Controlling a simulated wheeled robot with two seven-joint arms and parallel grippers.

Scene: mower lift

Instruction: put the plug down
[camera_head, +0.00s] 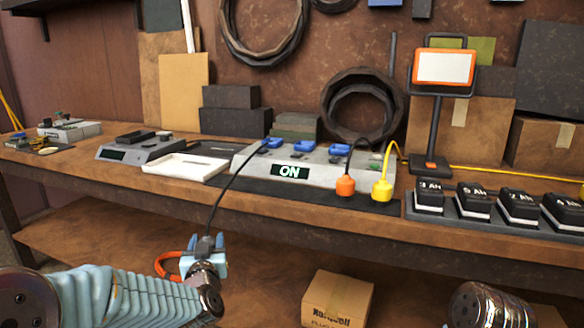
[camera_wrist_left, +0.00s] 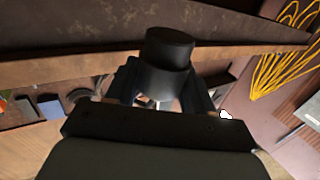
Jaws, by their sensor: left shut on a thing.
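My left gripper (camera_head: 205,258) is shut on a dark plug (camera_head: 206,244) in front of the workbench's front edge, below the bench top in the picture. A thin black cable runs from the plug up to the grey power strip (camera_head: 318,165), which shows a lit "ON" sign and has blue sockets. In the left wrist view the plug (camera_wrist_left: 168,48) is a black cylinder between the fingers of my left gripper (camera_wrist_left: 160,88). An orange loop (camera_head: 168,264) shows beside the gripper. My right gripper is outside the views.
An orange plug (camera_head: 345,186) and a yellow plug (camera_head: 382,189) stand at the strip's right end. A white tray (camera_head: 180,167) and a grey device (camera_head: 140,147) are left of it. Several black batteries (camera_head: 430,197) fill the right. A cardboard box (camera_head: 338,299) sits below.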

